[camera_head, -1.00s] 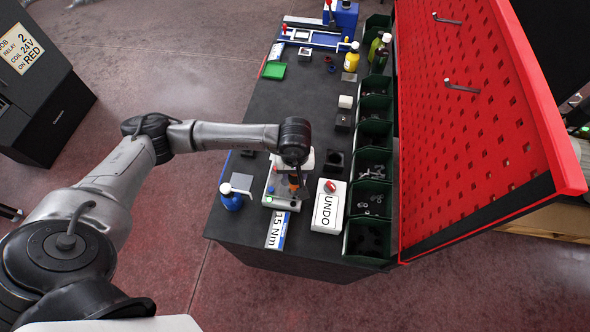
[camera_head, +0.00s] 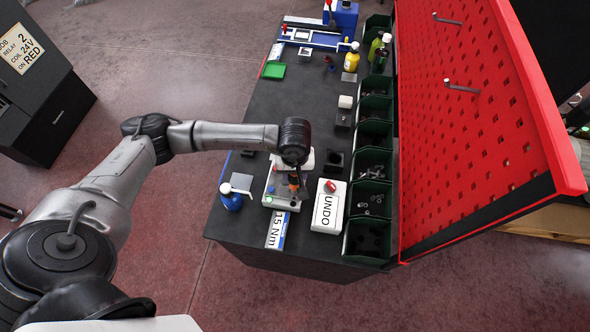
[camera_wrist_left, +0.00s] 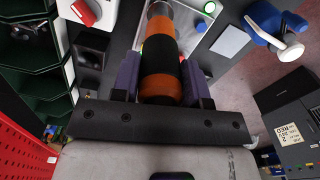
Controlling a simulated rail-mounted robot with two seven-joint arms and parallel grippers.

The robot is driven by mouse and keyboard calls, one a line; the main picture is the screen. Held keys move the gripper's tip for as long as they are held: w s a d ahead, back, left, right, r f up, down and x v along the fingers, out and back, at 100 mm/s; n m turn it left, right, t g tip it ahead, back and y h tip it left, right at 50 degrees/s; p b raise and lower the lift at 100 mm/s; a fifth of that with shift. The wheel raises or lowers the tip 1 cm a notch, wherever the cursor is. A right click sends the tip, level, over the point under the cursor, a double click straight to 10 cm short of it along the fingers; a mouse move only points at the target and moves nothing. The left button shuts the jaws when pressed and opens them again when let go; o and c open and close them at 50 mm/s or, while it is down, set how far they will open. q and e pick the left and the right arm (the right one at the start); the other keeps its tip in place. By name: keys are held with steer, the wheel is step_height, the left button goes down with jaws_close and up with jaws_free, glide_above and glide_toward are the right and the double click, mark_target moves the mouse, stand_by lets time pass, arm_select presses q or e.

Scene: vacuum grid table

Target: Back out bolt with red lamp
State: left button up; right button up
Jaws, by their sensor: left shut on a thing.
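My left gripper (camera_head: 294,178) points down over a pale fixture plate (camera_head: 270,202) near the table's front end. In the left wrist view, its fingers (camera_wrist_left: 160,78) are shut on an orange and black tool handle (camera_wrist_left: 160,52), whose grey metal end points away toward the plate. The handle's orange also shows in the head view (camera_head: 293,187). My right gripper is out of view.
A label reading 15 Nm (camera_head: 277,231) lies in front of the plate. Green bins (camera_head: 361,240) line the right edge below the red pegboard (camera_head: 475,120).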

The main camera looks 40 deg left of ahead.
arm_select(q)
steer(key=shift+s, duration=0.1)
steer(key=shift+r+p, duration=1)
steer(key=shift+r, duration=1.3)
